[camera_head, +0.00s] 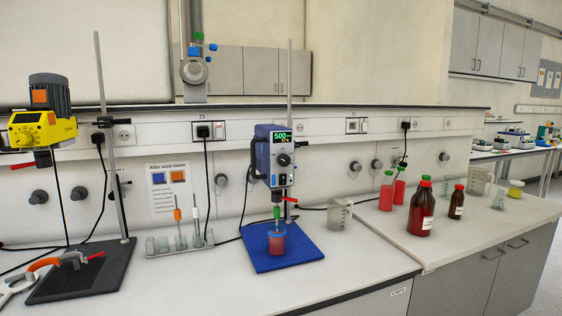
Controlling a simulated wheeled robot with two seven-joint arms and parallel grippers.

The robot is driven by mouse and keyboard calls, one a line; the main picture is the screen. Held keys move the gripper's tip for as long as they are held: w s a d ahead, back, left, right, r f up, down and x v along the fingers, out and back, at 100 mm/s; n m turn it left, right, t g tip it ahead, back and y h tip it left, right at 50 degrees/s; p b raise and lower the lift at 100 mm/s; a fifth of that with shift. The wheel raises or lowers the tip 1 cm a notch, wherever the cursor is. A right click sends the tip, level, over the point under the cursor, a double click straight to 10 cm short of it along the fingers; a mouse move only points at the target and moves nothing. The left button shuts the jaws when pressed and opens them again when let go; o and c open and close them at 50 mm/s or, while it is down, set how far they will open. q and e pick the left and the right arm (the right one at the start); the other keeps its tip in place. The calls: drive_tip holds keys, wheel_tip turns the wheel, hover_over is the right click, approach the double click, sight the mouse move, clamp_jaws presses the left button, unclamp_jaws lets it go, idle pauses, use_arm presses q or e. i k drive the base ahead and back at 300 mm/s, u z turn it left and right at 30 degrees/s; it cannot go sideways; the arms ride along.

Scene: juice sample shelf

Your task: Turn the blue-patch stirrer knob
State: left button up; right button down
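The blue stirrer (272,155) hangs on a stand at the middle of the bench, above a blue base plate (262,258). Its green display (281,136) appears to read 500. A round dark knob (284,160) sits on its front face below the display. A cup of red liquid (277,240) stands on the plate under its shaft. A yellow stirrer (42,128) with an orange patch (39,97) is on a stand at the left.
A notice (168,188) with blue and orange patches hangs on the wall. A rack with rods (180,242), a clear beaker (339,214) and red-brown bottles (421,208) stand on the bench. The front bench between the plates is clear.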

sight(283, 160)
drive_tip(key=k, duration=1.35)
drive_tip(key=z, duration=0.55)
drive_tip(key=i, duration=0.5)
drive_tip(key=z, duration=0.85)
drive_tip(key=i, duration=1.3)
drive_tip(key=u, duration=0.65)
